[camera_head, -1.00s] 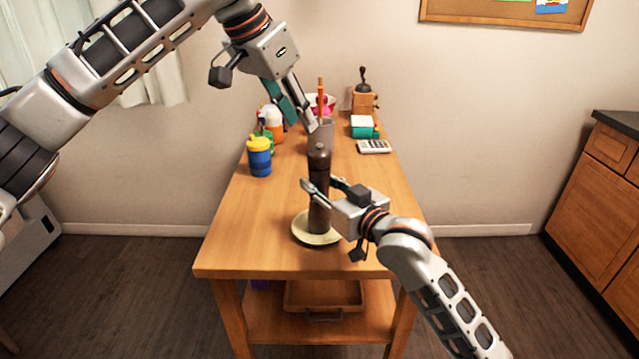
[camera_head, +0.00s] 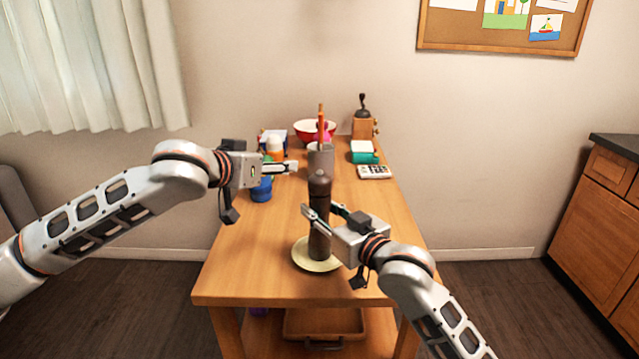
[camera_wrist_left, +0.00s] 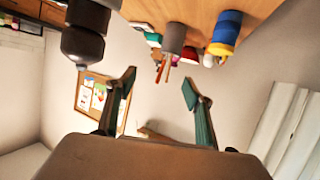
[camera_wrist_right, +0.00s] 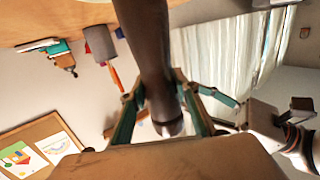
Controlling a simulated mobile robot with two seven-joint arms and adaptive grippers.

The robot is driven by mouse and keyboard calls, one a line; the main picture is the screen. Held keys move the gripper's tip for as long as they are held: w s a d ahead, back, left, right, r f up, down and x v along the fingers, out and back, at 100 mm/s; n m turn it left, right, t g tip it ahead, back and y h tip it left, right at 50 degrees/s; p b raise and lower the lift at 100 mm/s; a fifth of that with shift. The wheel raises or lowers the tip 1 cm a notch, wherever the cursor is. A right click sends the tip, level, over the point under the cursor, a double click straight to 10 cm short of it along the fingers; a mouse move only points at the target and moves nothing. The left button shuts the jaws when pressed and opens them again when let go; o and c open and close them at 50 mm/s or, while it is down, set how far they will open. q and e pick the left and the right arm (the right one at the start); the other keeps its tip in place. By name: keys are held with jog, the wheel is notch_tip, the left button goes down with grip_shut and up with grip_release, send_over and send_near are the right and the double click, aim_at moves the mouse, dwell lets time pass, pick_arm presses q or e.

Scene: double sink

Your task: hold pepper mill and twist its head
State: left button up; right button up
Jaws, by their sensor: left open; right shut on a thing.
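The dark brown pepper mill (camera_head: 319,222) stands upright on a pale yellow plate (camera_head: 303,263) near the front of the wooden table. My right gripper (camera_head: 322,213) is shut on the mill's body from the right, below its rounded head (camera_head: 319,183). In the right wrist view the mill (camera_wrist_right: 147,40) runs between the fingers. My left gripper (camera_head: 295,168) is open and empty, up and left of the mill's head, apart from it. In the left wrist view the mill's head (camera_wrist_left: 82,45) shows at the upper left, outside the open fingers (camera_wrist_left: 158,88).
Behind the mill stand a grey cup with pencils (camera_head: 320,160), a calculator (camera_head: 374,172), a teal-and-white box (camera_head: 363,152), a coffee grinder (camera_head: 363,124) and a red bowl (camera_head: 309,131). A blue cup (camera_head: 261,190) is partly hidden by my left gripper.

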aim_at(311, 187)
pick_arm(q)
jog(key=s+d+f+m+h, duration=0.2)
jog(key=s+m+h, duration=0.4)
jog(key=s, duration=0.6)
jog(key=shift+n+h, duration=0.4)
jog(key=shift+n, duration=0.3)
jog(key=x, duration=1.1)
jog(key=shift+d+f, duration=0.2)
jog(key=shift+d, duration=0.15)
jog(key=shift+c, duration=0.3)
jog(key=c, duration=1.1)
